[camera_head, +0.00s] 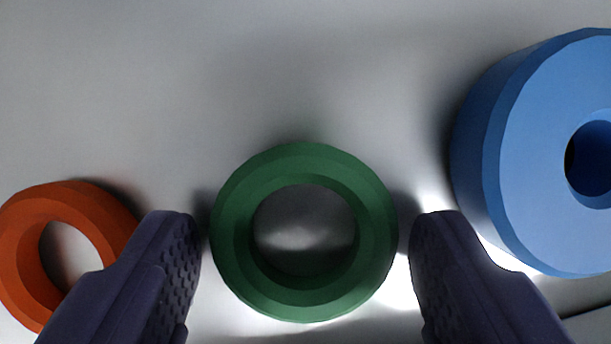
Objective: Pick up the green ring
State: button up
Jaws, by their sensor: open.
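The green ring (232,232) lies flat on the pale grey surface at the lower middle of the view, its hole facing me. My gripper (305,245) is open, with one dark textured finger on the left of the ring and one on the right. A narrow gap shows between each finger and the ring's outer side. Nothing is held. The lower parts of both fingers run out of the picture.
An orange ring (22,245) lies close by the left finger, partly hidden behind it. A large, thick blue ring (540,170) stands right, cut off by the picture edge, near the right finger. The grey surface (200,80) above the green ring is clear.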

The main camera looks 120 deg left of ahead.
jog(key=c, duration=0.8)
jog(key=shift+r, duration=0.1)
